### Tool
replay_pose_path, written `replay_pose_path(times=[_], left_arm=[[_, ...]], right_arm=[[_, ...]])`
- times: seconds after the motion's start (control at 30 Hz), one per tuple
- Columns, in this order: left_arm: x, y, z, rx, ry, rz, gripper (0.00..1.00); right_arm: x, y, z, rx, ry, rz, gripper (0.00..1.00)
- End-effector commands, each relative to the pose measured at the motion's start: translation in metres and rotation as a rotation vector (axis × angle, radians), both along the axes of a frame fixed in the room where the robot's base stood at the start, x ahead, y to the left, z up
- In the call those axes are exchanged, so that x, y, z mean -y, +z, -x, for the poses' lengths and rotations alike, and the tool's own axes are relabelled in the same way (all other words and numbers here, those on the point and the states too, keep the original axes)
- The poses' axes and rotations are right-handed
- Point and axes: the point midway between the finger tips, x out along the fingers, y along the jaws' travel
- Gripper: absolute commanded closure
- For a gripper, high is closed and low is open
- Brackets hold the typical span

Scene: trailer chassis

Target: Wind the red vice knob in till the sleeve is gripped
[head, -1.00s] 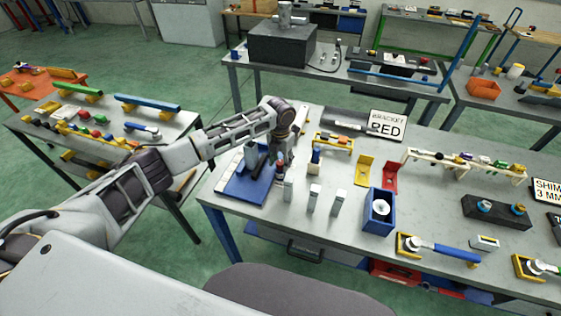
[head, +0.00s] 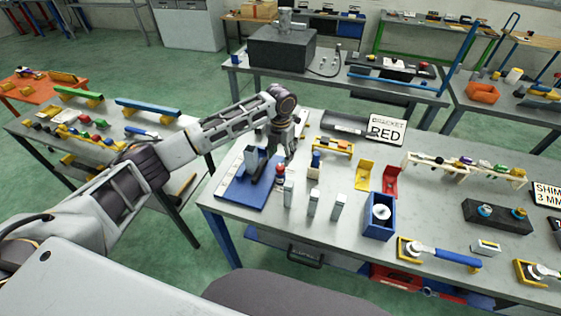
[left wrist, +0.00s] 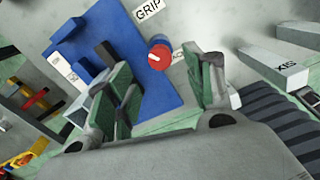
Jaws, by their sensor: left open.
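The red vice knob (head: 281,169) stands at the right side of the blue vice base (head: 240,192), near the left end of the bench. In the left wrist view the knob (left wrist: 159,54) shows a white mark on its red face. A blue vice block with a dark bar (left wrist: 97,82) stands beside it, partly behind a finger. My left gripper (left wrist: 166,92) is open, its green-padded fingers spread below the knob in the picture and apart from it. In the head view my left gripper (head: 288,150) is just behind the knob. I cannot make out the sleeve clearly. My right gripper is out of view.
Several grey upright blocks (head: 314,199) stand right of the vice. A blue box (head: 379,214) stands farther right, with a yellow holder (head: 364,174) and a red holder (head: 390,179) behind.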

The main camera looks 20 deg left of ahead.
Motion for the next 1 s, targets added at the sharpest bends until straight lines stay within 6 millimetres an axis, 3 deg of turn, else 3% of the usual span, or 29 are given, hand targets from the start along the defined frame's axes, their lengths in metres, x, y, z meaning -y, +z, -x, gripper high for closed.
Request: replay_pose_path(times=[0.2,0.4,1.0], left_arm=[[0.000,0.033,0.000,0.001,0.001,0.000,0.47],[-0.001,0.052,-0.001,0.001,0.001,-0.001,0.47],[-0.001,0.058,0.000,-0.001,0.001,0.000,0.47]], right_arm=[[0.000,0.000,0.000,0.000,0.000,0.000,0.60],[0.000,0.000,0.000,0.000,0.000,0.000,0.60],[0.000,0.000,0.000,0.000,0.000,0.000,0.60]])
